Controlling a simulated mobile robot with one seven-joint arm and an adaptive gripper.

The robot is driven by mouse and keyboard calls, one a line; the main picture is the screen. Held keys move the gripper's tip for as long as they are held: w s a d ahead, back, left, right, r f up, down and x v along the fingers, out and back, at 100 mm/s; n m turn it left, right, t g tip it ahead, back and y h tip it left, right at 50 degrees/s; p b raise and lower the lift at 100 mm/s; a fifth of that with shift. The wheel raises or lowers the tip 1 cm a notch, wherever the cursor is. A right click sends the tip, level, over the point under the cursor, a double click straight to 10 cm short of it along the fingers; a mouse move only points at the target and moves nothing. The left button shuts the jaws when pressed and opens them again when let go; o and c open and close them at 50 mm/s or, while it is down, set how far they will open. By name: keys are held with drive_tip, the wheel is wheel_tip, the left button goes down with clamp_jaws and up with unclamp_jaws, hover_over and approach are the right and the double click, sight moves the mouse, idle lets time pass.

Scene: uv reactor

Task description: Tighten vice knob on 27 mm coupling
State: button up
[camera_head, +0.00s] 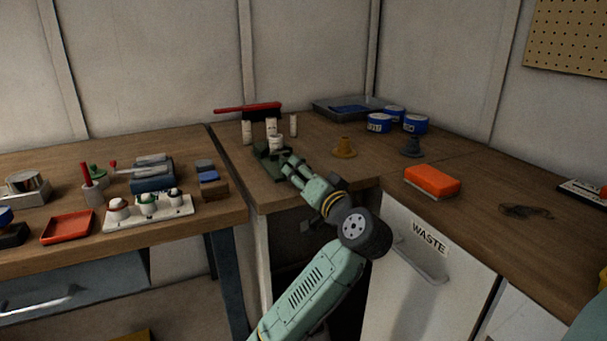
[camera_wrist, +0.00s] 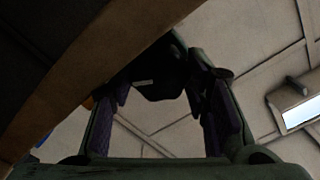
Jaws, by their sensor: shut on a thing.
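The green vice (camera_head: 263,150) stands near the front edge of the middle bench in the head view. A pale coupling (camera_head: 276,143) appears upright at the vice; its jaws are too small to make out. My gripper (camera_head: 287,162) reaches up to the vice's front side. In the wrist view, the fingers of my gripper (camera_wrist: 158,72) lie on both sides of a dark knob (camera_wrist: 160,86) and are shut on it. The knob is hidden behind my gripper in the head view. Whether the vice jaws touch the coupling cannot be seen.
Several pale cylinders (camera_head: 247,132) stand close around the vice, with a red brush (camera_head: 250,108) behind. A yellow cone-like piece (camera_head: 344,147) and blue tins (camera_head: 379,122) are to the right. The bench's wooden edge (camera_wrist: 95,75) runs close beside my gripper in the wrist view.

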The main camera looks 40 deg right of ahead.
drive_tip(key=o, duration=1.2)
drive_tip(key=shift+c, duration=0.2)
drive_tip(key=shift+f, duration=0.1)
drive_tip(key=shift+s, duration=0.2)
drive_tip(key=v, duration=0.7)
drive_tip(key=shift+s+a, duration=0.2)
drive_tip(key=shift+s, duration=0.05)
